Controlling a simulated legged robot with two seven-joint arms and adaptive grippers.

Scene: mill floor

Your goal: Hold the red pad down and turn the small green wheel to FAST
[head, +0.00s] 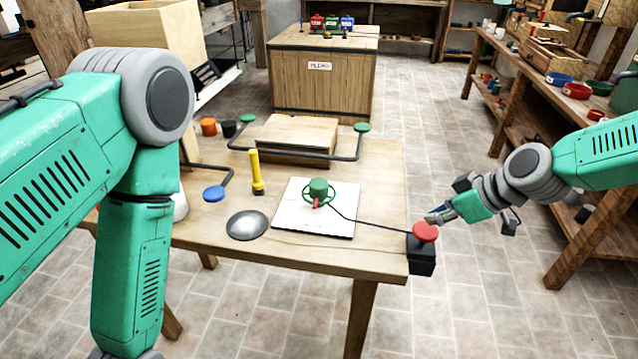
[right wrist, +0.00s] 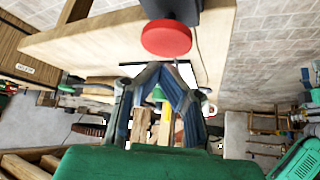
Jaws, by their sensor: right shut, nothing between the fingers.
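The red pad (head: 425,231) is a round button on a black box (head: 422,257) at the table's right front corner. It also shows in the right wrist view (right wrist: 166,38). The small green wheel (head: 319,188) stands on a white plate (head: 290,220) on the table, with a red pointer on its near side. No FAST mark is legible. My right gripper (head: 432,218) is shut and empty, its tips close beside the pad; I cannot tell whether they touch. In the right wrist view its fingers (right wrist: 161,68) meet just below the pad. My left gripper is out of view below my left arm.
A yellow upright handle (head: 256,173), a blue disc (head: 213,193) and a grey metal disc (head: 247,225) are left of the plate. A wooden block (head: 297,132) with bars ending in green pads stands behind. A dark cable runs from wheel to box.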

